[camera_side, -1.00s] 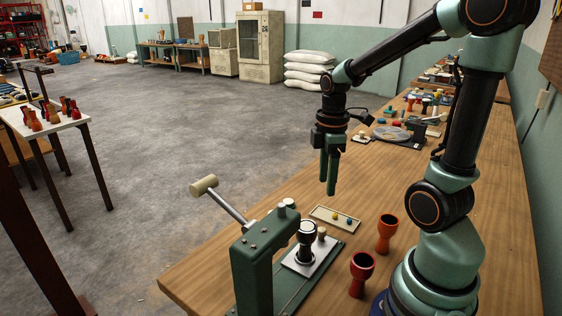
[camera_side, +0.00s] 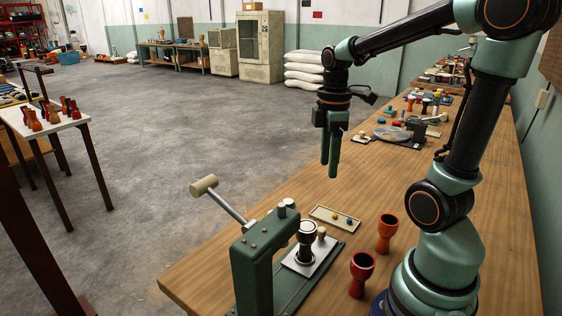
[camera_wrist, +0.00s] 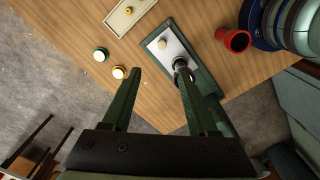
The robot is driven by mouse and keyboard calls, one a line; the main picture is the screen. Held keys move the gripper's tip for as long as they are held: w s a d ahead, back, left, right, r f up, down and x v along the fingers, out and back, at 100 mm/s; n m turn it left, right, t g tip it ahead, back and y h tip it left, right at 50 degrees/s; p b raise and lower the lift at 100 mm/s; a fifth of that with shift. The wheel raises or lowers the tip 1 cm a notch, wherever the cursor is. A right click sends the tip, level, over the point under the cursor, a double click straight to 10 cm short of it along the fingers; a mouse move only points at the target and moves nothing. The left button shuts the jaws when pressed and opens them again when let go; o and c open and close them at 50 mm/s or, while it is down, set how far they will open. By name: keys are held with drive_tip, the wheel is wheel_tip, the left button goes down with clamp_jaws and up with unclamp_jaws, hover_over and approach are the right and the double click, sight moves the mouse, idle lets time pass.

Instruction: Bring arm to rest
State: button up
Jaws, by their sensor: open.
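My gripper (camera_side: 330,158) hangs pointing down, high above the wooden workbench (camera_side: 420,180), with nothing between its green fingers. In the wrist view the gripper (camera_wrist: 158,80) has its two fingers spread apart and empty. A red goblet drum (camera_side: 362,272) and an orange goblet drum (camera_side: 387,232) stand upright on the bench beside my base. A red drum also shows in the wrist view (camera_wrist: 234,40). The green press (camera_side: 254,270) with its lever handle stands at the bench's near edge, apart from the gripper. A small drum-like piece sits on its plate (camera_side: 322,233).
A shallow tray (camera_side: 325,217) with small coloured pieces lies behind the press. A turntable-like disc (camera_side: 392,134) and several small items lie farther back. A white table (camera_side: 45,122) with several drums stands at the left. The air around the gripper is clear.

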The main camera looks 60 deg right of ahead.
drive_tip(key=a+r+m+t, duration=0.1)
drive_tip(key=a+m+t, duration=0.1)
drive_tip(key=a+m, duration=0.2)
drive_tip(key=w+a+r+m+t, duration=0.1)
drive_tip(key=a+r+m+t, duration=0.1)
drive_tip(key=a+m, duration=0.3)
drive_tip(key=a+t, duration=0.1)
drive_tip(key=a, duration=0.3)
drive_tip(key=shift+w+r+t, duration=0.2)
drive_tip(key=shift+r+t, duration=0.05)
drive_tip(key=shift+t, duration=0.05)
